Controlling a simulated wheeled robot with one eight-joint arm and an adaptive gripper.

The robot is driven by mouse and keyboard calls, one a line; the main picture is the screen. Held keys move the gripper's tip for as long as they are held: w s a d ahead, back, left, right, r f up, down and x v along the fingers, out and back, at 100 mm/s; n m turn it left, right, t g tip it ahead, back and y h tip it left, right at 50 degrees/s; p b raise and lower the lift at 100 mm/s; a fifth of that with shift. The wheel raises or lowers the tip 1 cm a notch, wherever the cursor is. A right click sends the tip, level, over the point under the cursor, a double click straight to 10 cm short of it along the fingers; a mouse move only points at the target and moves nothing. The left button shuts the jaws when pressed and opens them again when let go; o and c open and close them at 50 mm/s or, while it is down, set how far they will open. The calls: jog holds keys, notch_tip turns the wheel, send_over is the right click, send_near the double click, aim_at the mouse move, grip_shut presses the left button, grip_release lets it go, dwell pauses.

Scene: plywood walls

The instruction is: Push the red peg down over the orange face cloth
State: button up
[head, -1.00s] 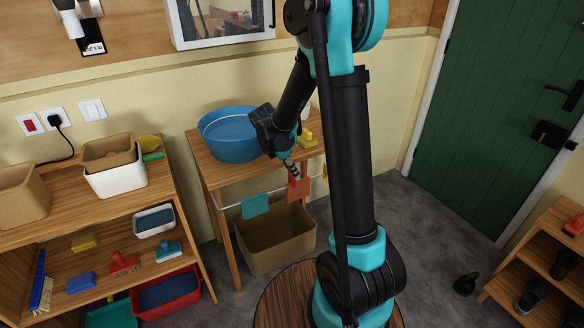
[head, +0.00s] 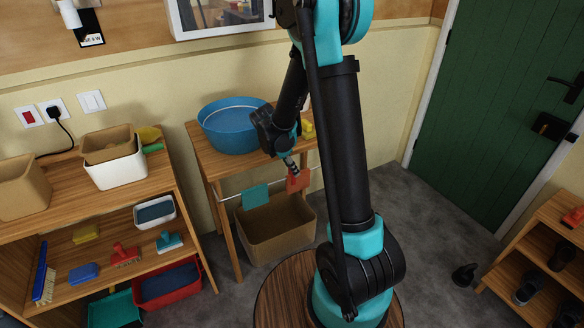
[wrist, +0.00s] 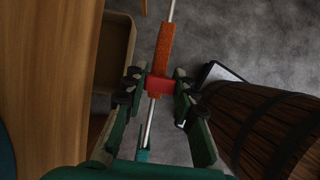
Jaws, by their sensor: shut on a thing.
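The orange face cloth (head: 299,181) hangs over the thin white rail (head: 230,196) on the front of the wooden stand. From above in the wrist view, the cloth (wrist: 163,48) is a narrow strip along the rail. The red peg (wrist: 160,86) is between my gripper's fingertips (wrist: 158,88), shut on it from both sides. The peg lies across the rail line at the near end of the cloth. Whether it is seated over the cloth cannot be told. In the head view my gripper (head: 291,167) is just above the cloth and the peg cannot be made out.
A teal cloth (head: 255,197) hangs on the same rail to the left. A cardboard box (head: 270,240) stands below. A blue basin (head: 232,125) and a yellow object (head: 308,127) are on the stand. A dark wooden barrel (wrist: 270,130) is right of the gripper in the wrist view.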

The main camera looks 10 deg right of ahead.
jog(key=o, duration=0.9)
jog(key=shift+c, duration=0.2)
jog(key=v, duration=1.2)
jog(key=s+d+f+m+t+y, duration=0.1)
jog(key=s+d+f+m+y, duration=0.1)
jog(key=s+m, duration=0.8)
jog(key=s+d+f+m+t+y, duration=0.1)
jog(key=s+d+f+m, duration=0.3)
jog(key=s+m, duration=0.6)
jog(key=shift+s+d+f+m+t+y, duration=0.2)
jog(key=shift+s+d+m+t+y, duration=0.15)
jog(key=shift+d+m+y, duration=0.6)
jog(key=shift+w+d+h, duration=0.1)
jog(key=shift+d+h, duration=0.15)
jog(key=shift+h, duration=0.1)
